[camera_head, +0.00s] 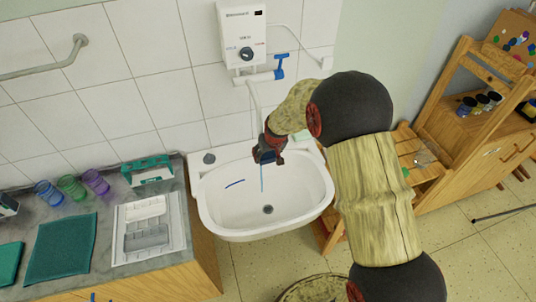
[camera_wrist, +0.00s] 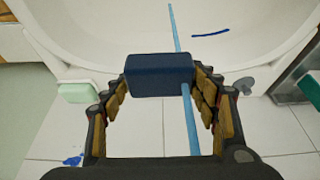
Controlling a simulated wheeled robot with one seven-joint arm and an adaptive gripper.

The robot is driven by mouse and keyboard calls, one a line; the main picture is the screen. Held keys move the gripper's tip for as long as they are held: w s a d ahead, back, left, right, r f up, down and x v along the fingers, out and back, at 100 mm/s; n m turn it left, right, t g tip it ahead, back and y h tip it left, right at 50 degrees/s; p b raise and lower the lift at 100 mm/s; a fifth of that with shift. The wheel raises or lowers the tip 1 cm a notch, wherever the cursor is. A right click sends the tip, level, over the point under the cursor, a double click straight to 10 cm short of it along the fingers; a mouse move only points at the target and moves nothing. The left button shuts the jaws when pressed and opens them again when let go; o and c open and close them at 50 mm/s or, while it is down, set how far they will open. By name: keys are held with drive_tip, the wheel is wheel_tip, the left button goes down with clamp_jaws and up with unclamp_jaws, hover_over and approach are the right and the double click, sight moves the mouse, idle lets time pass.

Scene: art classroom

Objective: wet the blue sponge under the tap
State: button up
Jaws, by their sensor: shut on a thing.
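The blue sponge (camera_wrist: 158,76) is a dark blue block between the two fingertips of my gripper (camera_wrist: 160,88) in the wrist view. In the head view my gripper (camera_head: 270,150) is shut on the sponge (camera_head: 264,156) above the basin, below the tap's white spout (camera_head: 254,100). The tap has a blue handle (camera_head: 280,67) and hangs under a white water heater (camera_head: 243,30). A thin blue water stream (camera_wrist: 194,130) meets the sponge near its right end in the wrist view and shows again beyond it. In the head view the stream (camera_head: 262,180) falls below the sponge.
The white sink (camera_head: 216,213) has a dark drain and a blue streak (camera_head: 235,184) inside. Pale green soap (camera_wrist: 77,92) lies on its rim. A counter (camera_head: 103,206) at left holds coloured cups, green cloth and a tray. A wooden easel shelf (camera_head: 465,100) stands at right.

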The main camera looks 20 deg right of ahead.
drive_tip(key=s+d+b, duration=0.1)
drive_tip(key=s+d, duration=0.1)
drive_tip(key=s, duration=0.5)
drive_tip(key=shift+s+b, duration=0.4)
idle(0.4)
idle(1.2)
drive_tip(key=s+d+r, duration=0.1)
drive_tip(key=s+r, duration=0.3)
drive_tip(key=shift+s+d+p, duration=0.2)
drive_tip(key=shift+s+p, duration=0.2)
idle(0.8)
